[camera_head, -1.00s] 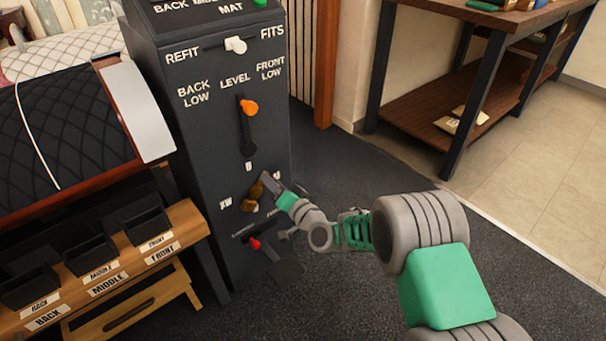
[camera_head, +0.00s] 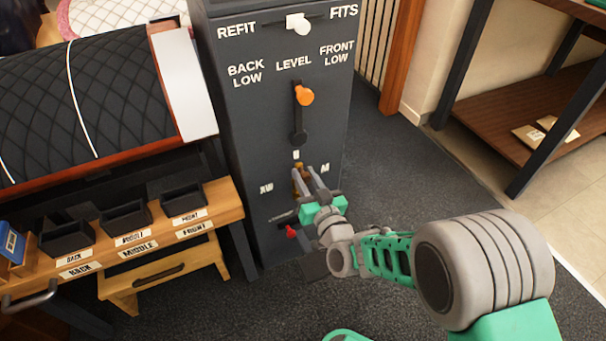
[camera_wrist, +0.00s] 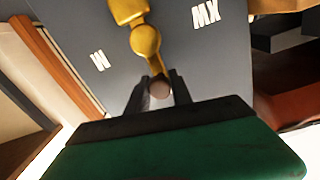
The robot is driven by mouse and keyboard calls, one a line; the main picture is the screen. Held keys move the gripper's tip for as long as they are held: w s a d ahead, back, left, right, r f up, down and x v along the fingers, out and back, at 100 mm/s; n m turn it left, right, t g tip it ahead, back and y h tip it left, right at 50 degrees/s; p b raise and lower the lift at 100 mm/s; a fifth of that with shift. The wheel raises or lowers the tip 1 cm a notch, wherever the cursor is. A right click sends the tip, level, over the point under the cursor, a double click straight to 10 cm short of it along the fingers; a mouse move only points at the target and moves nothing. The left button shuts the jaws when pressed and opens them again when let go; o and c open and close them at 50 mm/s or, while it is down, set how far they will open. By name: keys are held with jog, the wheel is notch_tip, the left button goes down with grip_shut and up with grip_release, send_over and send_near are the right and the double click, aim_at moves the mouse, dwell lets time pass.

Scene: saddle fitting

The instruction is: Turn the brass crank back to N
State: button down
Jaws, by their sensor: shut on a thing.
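The brass crank (camera_head: 297,180) is on the lower front of the dark cabinet (camera_head: 250,140). My gripper (camera_head: 305,181) reaches it from the lower right and partly hides it. In the wrist view the crank's arm (camera_wrist: 145,42) runs down to a round knob (camera_wrist: 160,88), and my gripper (camera_wrist: 158,84) is shut on that knob. In the head view the crank points roughly up, towards the top letter (camera_head: 296,155), though its exact angle is unclear. Marks stand left, XW (camera_head: 266,188), and right (camera_head: 325,167); the right one is too small to read surely.
An orange-knobbed LEVEL lever (camera_head: 304,96) and a white slider (camera_head: 298,22) are above the crank. A red knob (camera_head: 291,232) is just below. A wooden bin stand (camera_head: 225,205) is to the left. Dark floor (camera_head: 400,170) is free on the right.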

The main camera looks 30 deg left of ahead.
jog(key=shift+a+r, duration=0.1)
jog(key=shift+a, duration=0.05)
dwell(0.3)
jog(key=c, duration=1.4)
grip_release()
jog(key=shift+s, duration=0.1)
jog(key=shift+o, duration=1.4)
jog(key=b+v, duration=0.1)
jog(key=v, duration=0.7)
